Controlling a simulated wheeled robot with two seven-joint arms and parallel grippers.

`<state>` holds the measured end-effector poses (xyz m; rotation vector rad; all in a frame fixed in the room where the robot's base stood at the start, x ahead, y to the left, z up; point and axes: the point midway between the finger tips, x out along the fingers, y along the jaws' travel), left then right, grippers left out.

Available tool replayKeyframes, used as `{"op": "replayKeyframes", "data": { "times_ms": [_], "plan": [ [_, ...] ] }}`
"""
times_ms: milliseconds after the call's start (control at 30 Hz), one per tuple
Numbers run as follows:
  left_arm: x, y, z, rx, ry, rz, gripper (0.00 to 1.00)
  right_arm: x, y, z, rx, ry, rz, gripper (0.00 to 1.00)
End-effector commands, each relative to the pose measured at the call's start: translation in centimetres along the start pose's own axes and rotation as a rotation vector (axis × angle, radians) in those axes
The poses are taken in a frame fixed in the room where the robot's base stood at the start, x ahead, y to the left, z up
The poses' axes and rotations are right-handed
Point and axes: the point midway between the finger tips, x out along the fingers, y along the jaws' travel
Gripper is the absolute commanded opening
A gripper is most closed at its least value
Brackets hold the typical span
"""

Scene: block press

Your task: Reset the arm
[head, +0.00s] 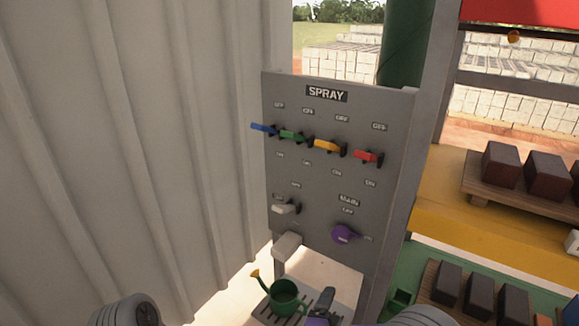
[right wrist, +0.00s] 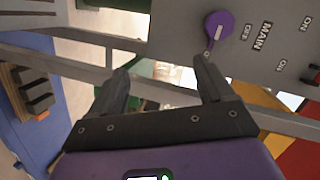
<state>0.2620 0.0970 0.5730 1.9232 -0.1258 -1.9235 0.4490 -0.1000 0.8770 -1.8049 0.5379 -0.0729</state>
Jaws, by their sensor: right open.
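My right gripper (right wrist: 163,80) is open and empty in the right wrist view, its two dark fingers spread. Its right finger lies close below the purple MAIN knob (right wrist: 219,27); I cannot tell whether they touch. In the head view part of my right gripper (head: 321,305) shows at the bottom, below the grey SPRAY panel (head: 325,190) and its purple knob (head: 345,234). My left gripper does not show.
The panel carries blue (head: 264,129), green (head: 294,136), yellow (head: 329,147) and red (head: 366,156) levers and a white lever (head: 285,208). A green watering can (head: 285,297) stands below. A corrugated wall (head: 130,150) closes the left. Dark blocks (head: 500,165) lie on the right.

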Motion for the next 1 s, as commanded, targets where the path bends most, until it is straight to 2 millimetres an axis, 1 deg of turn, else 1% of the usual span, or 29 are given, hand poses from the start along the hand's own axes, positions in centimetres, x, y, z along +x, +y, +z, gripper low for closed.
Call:
{"op": "replayKeyframes", "data": {
  "times_ms": [33,67,167,267,300,367,400,467,500,567,600,700,800,900,1000],
  "plan": [
    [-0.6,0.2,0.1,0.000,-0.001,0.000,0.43,0.7,1.2,0.2,-0.058,-0.034,0.040,0.81],
    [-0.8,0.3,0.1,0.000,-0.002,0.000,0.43,1.1,2.0,0.5,-0.097,-0.061,0.064,0.81],
    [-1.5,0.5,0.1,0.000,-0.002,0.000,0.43,2.2,5.5,1.4,-0.245,-0.177,0.160,0.81],
    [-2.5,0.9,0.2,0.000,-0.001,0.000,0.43,2.6,10.3,2.2,-0.419,-0.346,0.278,0.81],
    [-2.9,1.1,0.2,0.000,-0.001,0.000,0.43,2.3,12.5,2.5,-0.490,-0.428,0.327,0.81],
    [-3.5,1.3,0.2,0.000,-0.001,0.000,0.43,1.4,15.6,2.7,-0.589,-0.561,0.394,0.81],
    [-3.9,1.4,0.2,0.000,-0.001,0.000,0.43,0.5,17.7,2.8,-0.648,-0.655,0.433,0.81],
    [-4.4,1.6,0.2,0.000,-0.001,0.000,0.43,-1.3,20.5,2.8,-0.725,-0.802,0.481,0.81],
    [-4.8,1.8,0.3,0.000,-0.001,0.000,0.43,-2.6,22.1,2.7,-0.769,-0.900,0.504,0.81],
    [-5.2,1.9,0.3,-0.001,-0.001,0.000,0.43,-4.7,24.0,2.5,-0.820,-1.039,0.525,0.81],
    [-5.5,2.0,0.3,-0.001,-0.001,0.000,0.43,-6.0,25.1,2.3,-0.847,-1.124,0.532,0.81],
    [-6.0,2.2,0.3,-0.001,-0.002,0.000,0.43,-8.8,26.8,1.9,-0.890,-1.297,0.527,0.81],
    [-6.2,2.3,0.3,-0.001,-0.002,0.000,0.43,-10.7,27.7,1.7,-0.913,-1.404,0.512,0.81],
    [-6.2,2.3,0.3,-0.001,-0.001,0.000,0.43,-11.4,28.0,1.6,-0.923,-1.450,0.501,0.81],
    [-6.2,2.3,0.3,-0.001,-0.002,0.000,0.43,-11.5,28.1,1.6,-0.925,-1.457,0.499,0.81]
  ]
}}
